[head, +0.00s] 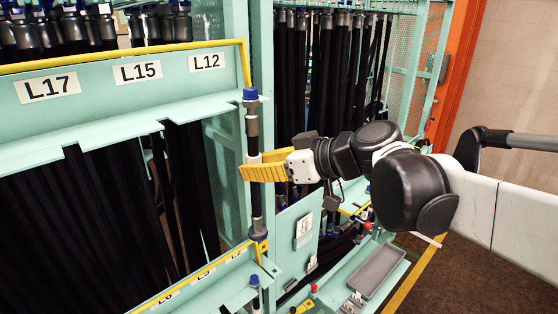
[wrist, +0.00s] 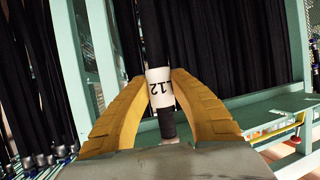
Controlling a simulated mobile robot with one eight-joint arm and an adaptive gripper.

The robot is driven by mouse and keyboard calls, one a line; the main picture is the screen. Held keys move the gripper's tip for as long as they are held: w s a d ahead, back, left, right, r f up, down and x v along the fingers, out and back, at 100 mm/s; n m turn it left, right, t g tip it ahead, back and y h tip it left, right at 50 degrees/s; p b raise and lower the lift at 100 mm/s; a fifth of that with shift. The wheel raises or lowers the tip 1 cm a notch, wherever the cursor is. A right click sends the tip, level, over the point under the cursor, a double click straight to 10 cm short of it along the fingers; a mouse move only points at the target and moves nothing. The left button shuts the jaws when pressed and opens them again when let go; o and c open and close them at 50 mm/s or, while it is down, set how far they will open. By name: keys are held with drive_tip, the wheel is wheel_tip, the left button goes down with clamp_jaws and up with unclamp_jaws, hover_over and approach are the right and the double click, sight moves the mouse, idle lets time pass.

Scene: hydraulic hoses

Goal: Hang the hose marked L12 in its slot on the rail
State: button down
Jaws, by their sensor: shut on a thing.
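The hose (head: 254,125) is black, with a blue cap on its upper end, and stands about upright. My gripper (head: 250,168) has yellow fingers and is shut on the hose below its cap. In the wrist view my gripper (wrist: 160,82) closes around a white label band reading L12, seen upside down, on the hose (wrist: 151,35). The upper rail (head: 130,120) is pale green, with plates L17, L15 and L12 (head: 206,62). The capped end is beside the rail's right end, right of the L12 plate. I cannot tell whether it touches the slot.
A lower rail (head: 205,276) with small labels and a yellow edge runs below, near the hose's lower part. Many black hoses (head: 80,210) hang behind the upper rail. More hang at the back (head: 330,60). A grey tray (head: 380,270) lies at lower right. Brown floor is clear beyond.

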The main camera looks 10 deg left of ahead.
drive_tip(key=w+a, duration=0.2)
drive_tip(key=a, duration=0.1)
drive_tip(key=w+a+b, duration=0.1)
drive_tip(key=shift+w+a+f, duration=0.2)
drive_tip(key=shift+w+f, duration=0.05)
drive_tip(key=shift+w, duration=0.15)
idle(0.4)
idle(0.4)
drive_tip(key=c, duration=1.2)
unclamp_jaws()
drive_tip(key=shift+d, duration=0.1)
drive_tip(key=v, duration=1.2)
drive_tip(key=shift+s+r, duration=0.1)
drive_tip(key=shift+r, duration=0.05)
